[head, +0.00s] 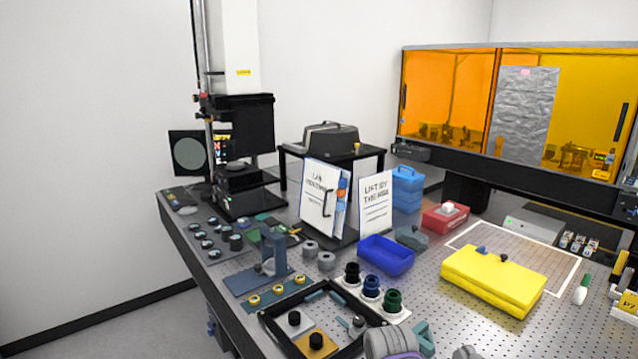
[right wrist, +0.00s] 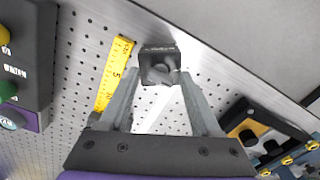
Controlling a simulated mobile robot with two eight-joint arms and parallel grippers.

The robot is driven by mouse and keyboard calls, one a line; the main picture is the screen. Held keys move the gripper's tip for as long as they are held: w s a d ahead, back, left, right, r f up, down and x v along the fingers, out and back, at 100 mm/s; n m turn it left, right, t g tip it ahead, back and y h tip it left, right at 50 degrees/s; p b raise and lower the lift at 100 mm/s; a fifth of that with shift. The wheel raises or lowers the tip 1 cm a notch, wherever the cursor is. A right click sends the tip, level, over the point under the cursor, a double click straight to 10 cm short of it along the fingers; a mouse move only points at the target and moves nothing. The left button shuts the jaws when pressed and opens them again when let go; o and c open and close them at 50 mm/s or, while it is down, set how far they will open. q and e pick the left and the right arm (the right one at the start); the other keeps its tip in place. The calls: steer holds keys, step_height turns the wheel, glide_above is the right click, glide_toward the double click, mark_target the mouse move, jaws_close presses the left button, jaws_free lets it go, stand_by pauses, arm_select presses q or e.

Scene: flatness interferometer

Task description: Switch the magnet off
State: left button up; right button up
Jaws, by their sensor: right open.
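In the right wrist view, a small dark block with a round grey knob (right wrist: 160,70) stands on the perforated metal table near its edge. It looks like the magnet's switch, but I see no label on it. My right gripper (right wrist: 161,82) is open, with its two grey fingers reaching to either side of the block. I cannot tell whether the fingertips touch it. No clear on or off mark shows. I cannot pick the block out in the head view. My left gripper is in neither view.
A yellow ruler (right wrist: 115,76) lies left of the fingers, and a dark box with coloured buttons (right wrist: 24,60) stands farther left. A black-and-yellow item (right wrist: 250,132) is close on the right. The head view shows a yellow case (head: 492,279) and a blue bin (head: 386,256).

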jaws_close()
steer(key=n, duration=0.5)
steer(key=shift+o, duration=0.3)
jaws_free()
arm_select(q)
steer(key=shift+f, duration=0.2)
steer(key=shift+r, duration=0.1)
arm_select(e)
steer(key=shift+r, duration=0.15)
steer(key=shift+r+p, duration=1.3)
steer(key=shift+r, duration=1.65)
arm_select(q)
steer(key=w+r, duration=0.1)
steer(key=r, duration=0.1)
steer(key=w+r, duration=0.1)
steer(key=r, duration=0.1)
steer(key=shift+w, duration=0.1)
arm_select(e)
steer(key=shift+f, duration=0.1)
